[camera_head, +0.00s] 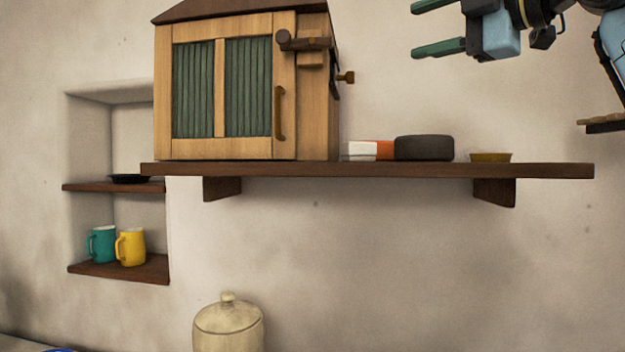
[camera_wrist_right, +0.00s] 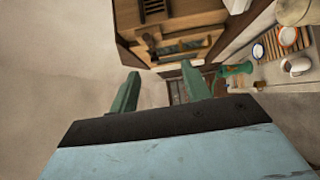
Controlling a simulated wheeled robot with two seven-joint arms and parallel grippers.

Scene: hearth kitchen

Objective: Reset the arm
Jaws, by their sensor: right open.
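My right gripper (camera_head: 437,27) is at the top right of the head view, above the right part of the wall shelf and to the right of the wooden cabinet. Its two green fingers are apart, pointing left, with nothing between them. The right wrist view shows the same open, empty fingers (camera_wrist_right: 158,92). My left gripper is in neither view.
A wooden cabinet (camera_head: 285,85) with green panels stands on the wall shelf (camera_head: 400,170). An orange-and-white block (camera_head: 370,150), a dark grey rounded object (camera_head: 423,148) and a shallow yellow bowl (camera_head: 490,157) sit right of it. Mugs (camera_head: 131,248) stand in the niche. A lidded jar (camera_head: 228,325) is below.

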